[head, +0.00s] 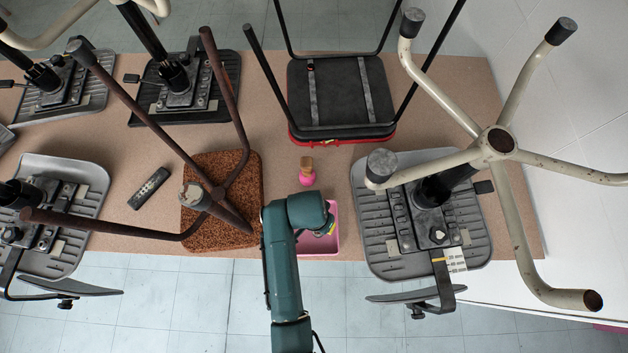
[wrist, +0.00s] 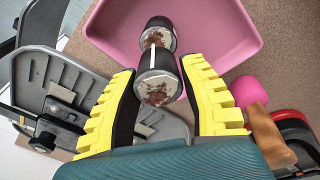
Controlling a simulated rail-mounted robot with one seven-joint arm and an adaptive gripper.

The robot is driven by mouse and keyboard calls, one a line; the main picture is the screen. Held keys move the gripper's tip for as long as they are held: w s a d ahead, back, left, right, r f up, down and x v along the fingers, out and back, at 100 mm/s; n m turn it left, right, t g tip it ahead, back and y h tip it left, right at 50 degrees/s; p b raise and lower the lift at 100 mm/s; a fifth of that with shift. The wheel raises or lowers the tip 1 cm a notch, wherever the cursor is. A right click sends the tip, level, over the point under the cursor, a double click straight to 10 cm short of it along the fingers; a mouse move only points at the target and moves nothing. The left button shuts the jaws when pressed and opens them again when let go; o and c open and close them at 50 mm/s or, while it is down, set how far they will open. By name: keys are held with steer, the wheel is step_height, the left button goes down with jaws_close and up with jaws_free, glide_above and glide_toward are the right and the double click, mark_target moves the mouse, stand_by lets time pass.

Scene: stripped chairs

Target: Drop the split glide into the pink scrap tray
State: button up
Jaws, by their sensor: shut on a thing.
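The pink scrap tray (head: 333,243) lies on the brown bench near its front edge, partly hidden by my arm in the head view. In the wrist view the tray (wrist: 225,30) fills the top. My gripper (wrist: 160,76) has its yellow fingers closed on a dark cylindrical glide (wrist: 157,86) with a pale, rust-stained end and a light line on its side. It is held at the tray's near side. A second similar glide piece (wrist: 158,36) shows just beyond it, against the tray; I cannot tell whether they touch. In the head view my gripper (head: 330,229) is mostly hidden.
A grey upturned chair (head: 375,235) is close on the right. A brown-cushioned chair (head: 245,175) is on the left. A dark remote-like object (head: 149,188) lies further left.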

steer(key=o, duration=1.2)
steer(key=shift+o, duration=0.2)
steer(key=shift+r, duration=0.15)
step_height(320, 180, up, 12)
steer(key=a, duration=0.1)
steer(key=shift+s+a, duration=0.25)
steer(key=shift+s, duration=0.2)
